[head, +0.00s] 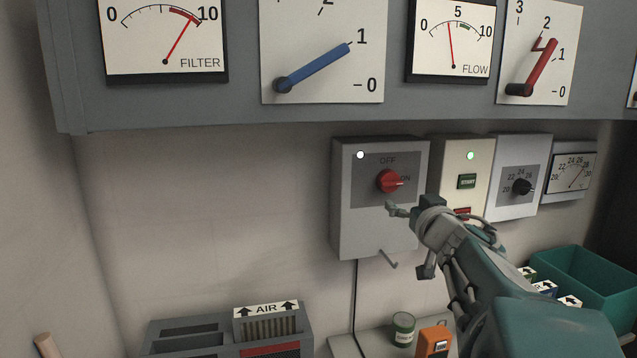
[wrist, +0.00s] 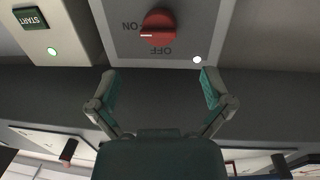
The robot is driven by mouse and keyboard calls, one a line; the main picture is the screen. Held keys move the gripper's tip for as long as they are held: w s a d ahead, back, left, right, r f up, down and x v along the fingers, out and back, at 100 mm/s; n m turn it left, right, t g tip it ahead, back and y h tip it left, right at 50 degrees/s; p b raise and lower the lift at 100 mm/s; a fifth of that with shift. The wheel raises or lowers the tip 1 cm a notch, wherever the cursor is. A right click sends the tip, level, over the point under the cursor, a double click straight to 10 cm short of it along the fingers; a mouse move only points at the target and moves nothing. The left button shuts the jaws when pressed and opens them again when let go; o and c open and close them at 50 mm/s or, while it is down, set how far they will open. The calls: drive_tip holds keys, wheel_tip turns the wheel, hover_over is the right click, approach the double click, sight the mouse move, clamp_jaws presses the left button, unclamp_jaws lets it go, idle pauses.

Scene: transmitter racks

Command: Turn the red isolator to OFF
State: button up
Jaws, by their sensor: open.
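The red isolator (head: 389,181) is a round red knob on a grey box (head: 345,225) on the wall, in the middle of the head view. OFF is marked above it and ON to its right. Its white pointer mark is toward ON. The knob also shows at the top of the wrist view (wrist: 158,27), where the picture is upside down. A white lamp is lit on the box. My gripper (wrist: 160,88) is open and empty, its two fingers spread apart. In the head view my gripper (head: 393,208) is just below the knob and looks apart from it.
A START box (head: 468,155) with a lit green lamp stands right of the isolator box, then a dial box (head: 515,150) and a meter (head: 573,172). Above is a panel with a blue lever (head: 313,68) and a red lever (head: 536,68).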

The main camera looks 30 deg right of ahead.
sight(393, 186)
drive_tip(key=shift+n+t+y, duration=0.4)
drive_tip(key=shift+y, duration=0.5)
drive_tip(key=x, duration=0.3)
drive_tip(key=d+x, duration=0.1)
drive_tip(key=x, duration=0.7)
drive_tip(key=shift+s+d+r, duration=0.1)
drive_tip(key=shift+s+d, duration=0.05)
drive_tip(key=shift+d, duration=0.15)
drive_tip(key=shift+a, duration=0.1)
drive_tip(key=shift+s, duration=0.1)
drive_tip(key=c, duration=1.1)
